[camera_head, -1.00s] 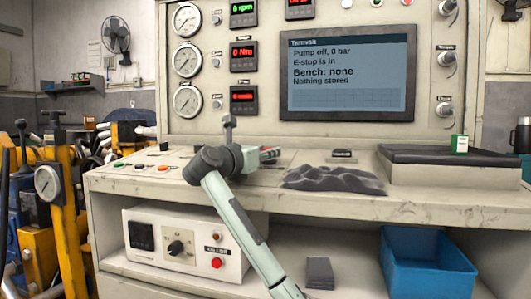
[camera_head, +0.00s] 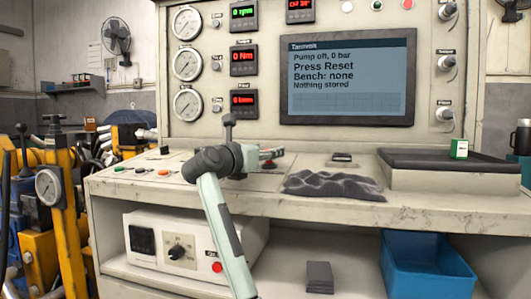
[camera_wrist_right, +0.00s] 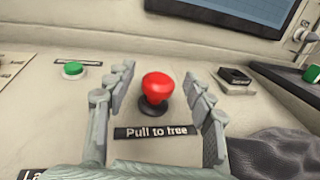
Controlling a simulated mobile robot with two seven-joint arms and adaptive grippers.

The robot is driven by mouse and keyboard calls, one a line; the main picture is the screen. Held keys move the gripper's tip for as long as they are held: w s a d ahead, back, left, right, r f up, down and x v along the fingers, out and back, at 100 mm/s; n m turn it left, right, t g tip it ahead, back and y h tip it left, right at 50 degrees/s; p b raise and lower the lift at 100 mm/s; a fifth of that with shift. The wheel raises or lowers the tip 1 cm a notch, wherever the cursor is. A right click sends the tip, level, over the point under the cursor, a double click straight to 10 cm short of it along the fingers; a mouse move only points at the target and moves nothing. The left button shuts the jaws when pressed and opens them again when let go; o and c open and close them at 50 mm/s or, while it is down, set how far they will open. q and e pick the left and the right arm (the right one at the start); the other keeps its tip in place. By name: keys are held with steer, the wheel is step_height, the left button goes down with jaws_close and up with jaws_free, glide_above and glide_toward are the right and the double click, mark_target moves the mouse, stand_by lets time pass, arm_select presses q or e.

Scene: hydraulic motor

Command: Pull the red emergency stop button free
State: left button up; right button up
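The red emergency stop button (camera_wrist_right: 155,87) stands on the bench panel in the right wrist view, on a dark base behind a label reading "Pull to free" (camera_wrist_right: 157,132). My right gripper (camera_wrist_right: 160,73) is open, with one finger on each side of the button and a visible gap to both. In the head view my right gripper (camera_head: 268,154) is over the panel and hides most of the button. My left gripper is not in view.
A green button (camera_wrist_right: 73,68) is left of the gripper, and a small black switch (camera_wrist_right: 235,76) is to the right. A crumpled grey cloth (camera_head: 333,185) lies right of the gripper. A dark lever (camera_head: 229,128) stands behind my arm. A black-topped tray (camera_head: 455,180) is farther right.

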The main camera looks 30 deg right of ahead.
steer(key=shift+f, duration=0.15)
steer(key=shift+s+a, duration=0.1)
steer(key=shift+a, duration=0.15)
glide_above(239, 188)
stand_by(0.3)
stand_by(0.5)
